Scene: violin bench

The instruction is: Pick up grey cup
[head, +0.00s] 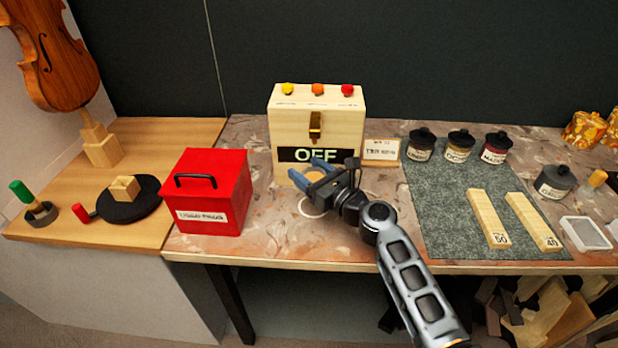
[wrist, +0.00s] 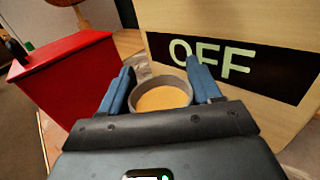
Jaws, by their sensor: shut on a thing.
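The grey cup (wrist: 160,82) shows in the wrist view as a round grey rim around a tan-orange inside. It sits between the two blue fingers of my gripper (wrist: 160,90), which is shut on it. In the head view my gripper (head: 308,182) is in front of the wooden box marked OFF, and the cup (head: 314,174) is mostly hidden behind the fingers. I cannot tell whether the cup touches the bench or is lifted.
The wooden OFF box (head: 340,125) stands close behind the cup. A red box (head: 225,180) stands to the left. A small sign (head: 381,150), several dark jars and a grey mat (head: 440,205) with two wooden blocks lie to the right.

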